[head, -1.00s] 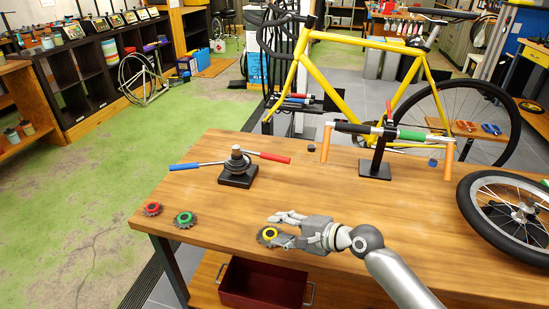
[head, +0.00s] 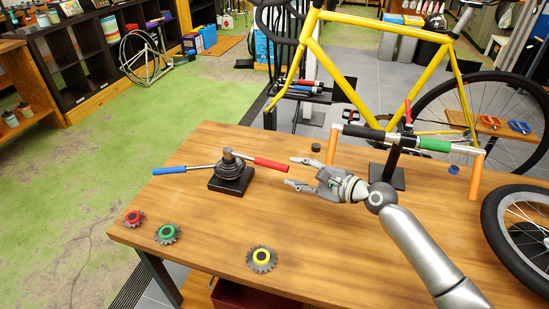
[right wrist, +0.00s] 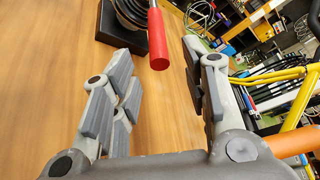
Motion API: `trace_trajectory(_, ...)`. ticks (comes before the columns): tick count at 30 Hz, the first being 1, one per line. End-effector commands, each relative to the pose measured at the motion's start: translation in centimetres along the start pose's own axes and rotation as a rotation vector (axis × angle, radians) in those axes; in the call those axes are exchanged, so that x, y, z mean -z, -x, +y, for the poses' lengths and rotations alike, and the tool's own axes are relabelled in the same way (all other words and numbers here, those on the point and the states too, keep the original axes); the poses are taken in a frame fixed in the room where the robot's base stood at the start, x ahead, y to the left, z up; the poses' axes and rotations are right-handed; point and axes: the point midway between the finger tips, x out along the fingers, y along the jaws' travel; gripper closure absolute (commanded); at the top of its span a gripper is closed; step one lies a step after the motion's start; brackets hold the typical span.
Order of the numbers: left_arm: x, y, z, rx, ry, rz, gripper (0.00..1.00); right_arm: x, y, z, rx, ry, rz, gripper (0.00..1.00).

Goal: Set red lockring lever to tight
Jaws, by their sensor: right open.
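The red lockring lever (head: 271,164) points right from a round stack on a black base (head: 231,181) on the workbench. A blue lever (head: 170,170) points left from the same stack. My right gripper (head: 291,172) is open and empty, just right of the red lever's tip and apart from it. In the right wrist view the red lever (right wrist: 159,39) reaches between the two open fingers (right wrist: 160,85) from the top, with the black base (right wrist: 122,32) behind it. My left gripper is not in view.
Cogs with red (head: 133,218), green (head: 167,234) and yellow (head: 261,259) centres lie along the bench's front left. A stand with a handlebar (head: 386,176) is behind my right arm, and a wheel (head: 519,220) lies at the right. The bench between is clear.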

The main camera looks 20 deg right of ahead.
Motion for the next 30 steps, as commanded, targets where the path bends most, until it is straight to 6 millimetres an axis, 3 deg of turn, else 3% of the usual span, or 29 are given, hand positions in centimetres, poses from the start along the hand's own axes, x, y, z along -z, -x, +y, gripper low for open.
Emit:
trace_trajectory(10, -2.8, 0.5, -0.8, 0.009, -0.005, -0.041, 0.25, -0.1, -5.7, -0.1, 0.000, -0.001, -0.002, 0.58)
trace_trajectory(15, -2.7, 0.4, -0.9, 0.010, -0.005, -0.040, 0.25, -0.1, -8.3, 0.0, 0.000, -0.001, -0.002, 0.58)
trace_trajectory(23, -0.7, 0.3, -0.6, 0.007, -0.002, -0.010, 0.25, -0.1, -10.2, 0.1, -0.001, 0.000, -0.001, 0.58)
trace_trajectory(30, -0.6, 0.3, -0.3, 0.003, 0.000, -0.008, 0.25, -0.1, -10.4, 0.1, -0.001, 0.001, -0.001, 0.58)
